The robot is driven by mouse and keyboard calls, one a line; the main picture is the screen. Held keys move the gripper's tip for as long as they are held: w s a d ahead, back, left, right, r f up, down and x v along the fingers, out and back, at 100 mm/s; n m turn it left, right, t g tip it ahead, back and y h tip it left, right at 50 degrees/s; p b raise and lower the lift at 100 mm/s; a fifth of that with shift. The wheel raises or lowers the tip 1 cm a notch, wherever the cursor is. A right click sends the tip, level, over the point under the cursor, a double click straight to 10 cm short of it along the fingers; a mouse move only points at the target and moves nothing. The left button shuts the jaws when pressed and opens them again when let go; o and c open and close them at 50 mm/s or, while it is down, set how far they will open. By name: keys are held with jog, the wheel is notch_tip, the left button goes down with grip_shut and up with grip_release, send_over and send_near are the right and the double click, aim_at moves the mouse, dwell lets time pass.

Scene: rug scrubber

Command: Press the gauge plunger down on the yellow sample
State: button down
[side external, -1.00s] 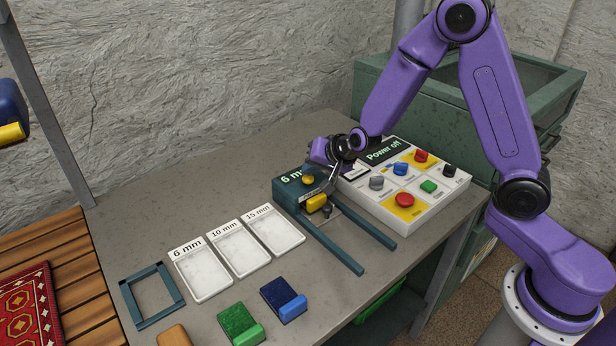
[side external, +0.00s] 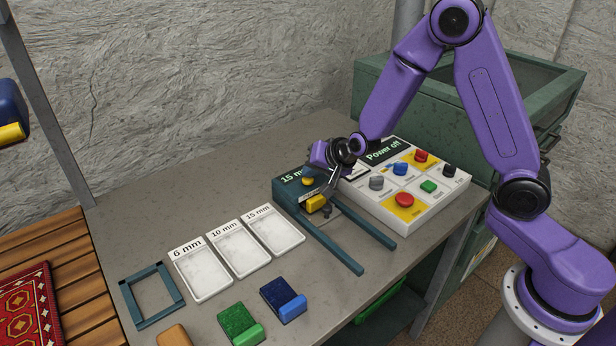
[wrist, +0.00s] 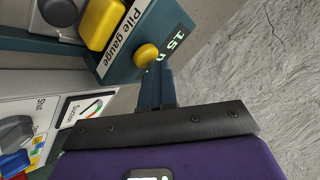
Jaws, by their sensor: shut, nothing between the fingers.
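The teal pile gauge (side external: 290,195) stands on the table with two rails reaching forward; its display reads 15 mm. A round yellow knob (side external: 308,181) sits on its top, also visible in the wrist view (wrist: 145,54). A yellow block (side external: 316,202) is at its front, beside a dark round knob (side external: 327,211); it also shows in the wrist view (wrist: 101,22). I cannot tell whether this block is the sample's handle or part of the gauge. My gripper (wrist: 157,72) is shut and empty, its fingertips close beside the yellow knob; contact is unclear.
The white control panel (side external: 432,210), with coloured buttons and a Power off display, stands right of the gauge. Three white trays (side external: 238,245) lie to its left. Green (side external: 240,323) and blue (side external: 284,299) samples and an empty teal frame (side external: 152,296) lie nearer the front.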

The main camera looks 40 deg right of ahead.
aim_at(312, 180)
jog(key=shift+s+f, duration=0.25)
jog(key=shift+f, duration=0.25)
jog(key=shift+r, duration=0.15)
dwell(0.3)
jog(key=shift+r, duration=1.05)
jog(key=shift+r, duration=2.55)
